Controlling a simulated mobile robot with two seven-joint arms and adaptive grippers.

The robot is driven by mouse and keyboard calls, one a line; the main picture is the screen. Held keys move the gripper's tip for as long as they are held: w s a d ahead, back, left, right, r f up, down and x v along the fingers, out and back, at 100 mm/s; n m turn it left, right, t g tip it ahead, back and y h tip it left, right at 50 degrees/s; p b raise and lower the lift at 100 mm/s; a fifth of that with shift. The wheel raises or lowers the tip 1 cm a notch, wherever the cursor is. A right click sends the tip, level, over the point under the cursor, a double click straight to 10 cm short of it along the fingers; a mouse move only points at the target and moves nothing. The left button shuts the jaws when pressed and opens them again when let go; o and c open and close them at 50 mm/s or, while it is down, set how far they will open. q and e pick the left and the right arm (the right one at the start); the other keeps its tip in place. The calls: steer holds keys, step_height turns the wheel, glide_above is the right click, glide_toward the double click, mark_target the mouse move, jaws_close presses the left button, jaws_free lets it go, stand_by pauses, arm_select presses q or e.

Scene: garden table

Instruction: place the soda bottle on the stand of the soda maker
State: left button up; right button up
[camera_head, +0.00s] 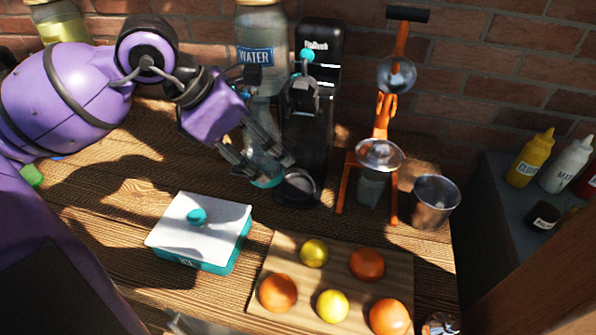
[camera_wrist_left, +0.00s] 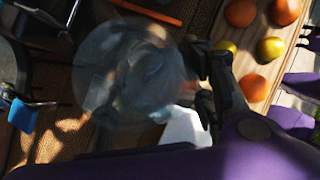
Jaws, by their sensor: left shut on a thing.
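The soda bottle (camera_head: 267,180) is clear with a teal base. My left gripper (camera_head: 262,152) is shut on it and holds it roughly upright, just left of the soda maker's stand. The clear bottle also fills the middle of the left wrist view (camera_wrist_left: 130,78), with my left gripper's dark fingers (camera_wrist_left: 205,85) at its side. The soda maker (camera_head: 318,110) is tall and black, against the back wall. Its round dark stand (camera_head: 298,188) is at its foot and looks empty. Whether the bottle's base touches the table is unclear. My right gripper is not in view.
A water jar (camera_head: 262,40) stands behind my left gripper. An orange juicer (camera_head: 380,120) and a metal cup (camera_head: 436,203) stand right of the soda maker. In front are a white-lidded ice box (camera_head: 200,232) and a board (camera_head: 290,247) with several fruits.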

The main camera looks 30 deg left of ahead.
arm_select(q)
steer(key=shift+w+d+f, duration=0.35)
steer(key=shift+w+f, duration=1.1)
steer(key=shift+f, duration=0.35)
steer(key=shift+w+d+f, duration=0.35)
steer(key=shift+w+f, duration=1.05)
steer(key=shift+f, duration=0.45)
steer(key=shift+w+d+f, duration=0.35)
steer(key=shift+w+f, duration=1.1)
steer(key=shift+f, duration=0.35)
steer(key=o, duration=1.6)
steer(key=shift+a+r, duration=0.1)
steer(key=shift+r, duration=0.25)
steer(key=v, duration=1.1)
steer(key=shift+s+a+r, duration=0.1)
steer(key=shift+s+r, duration=0.15)
